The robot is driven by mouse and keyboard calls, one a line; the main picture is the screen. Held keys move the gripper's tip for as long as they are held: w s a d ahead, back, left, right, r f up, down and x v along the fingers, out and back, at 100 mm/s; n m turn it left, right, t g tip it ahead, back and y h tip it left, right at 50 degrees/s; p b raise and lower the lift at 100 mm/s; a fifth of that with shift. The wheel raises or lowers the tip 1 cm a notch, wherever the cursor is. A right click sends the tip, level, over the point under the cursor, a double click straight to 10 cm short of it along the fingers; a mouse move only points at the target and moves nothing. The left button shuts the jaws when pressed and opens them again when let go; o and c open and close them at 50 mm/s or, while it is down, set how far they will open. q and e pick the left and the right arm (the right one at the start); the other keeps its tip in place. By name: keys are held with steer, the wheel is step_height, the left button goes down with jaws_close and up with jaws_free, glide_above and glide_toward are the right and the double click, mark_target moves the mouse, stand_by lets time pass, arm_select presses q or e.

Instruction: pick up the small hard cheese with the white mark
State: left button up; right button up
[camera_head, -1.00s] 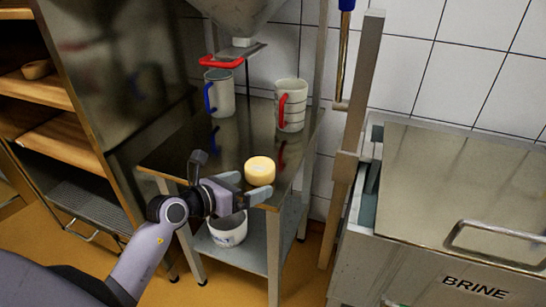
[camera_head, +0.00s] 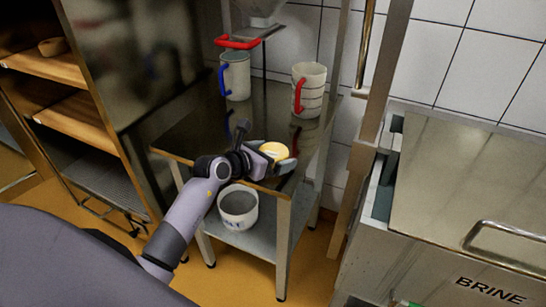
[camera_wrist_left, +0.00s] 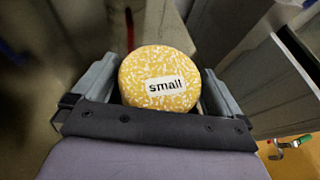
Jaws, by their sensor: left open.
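The small hard cheese (camera_head: 274,152) is a pale yellow round wheel on the front edge of the steel table (camera_head: 197,128). In the left wrist view the cheese (camera_wrist_left: 160,82) shows white specks and a white label reading "small". My left gripper (camera_head: 281,157) is open, with its fingers on either side of the cheese. In the left wrist view the fingers of the gripper (camera_wrist_left: 158,92) flank the cheese; whether they touch it I cannot tell. My right gripper is not in view.
A jug with a blue handle (camera_head: 236,77) and a jug with a red handle (camera_head: 308,90) stand farther back on the table. A white bucket (camera_head: 238,207) is on the shelf below. A brine tank (camera_head: 470,190) stands at the right, wooden shelves (camera_head: 85,118) at the left.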

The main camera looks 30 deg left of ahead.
arm_select(q)
steer(key=shift+w, duration=0.15)
steer(key=c, duration=0.8)
steer(key=shift+r, duration=0.1)
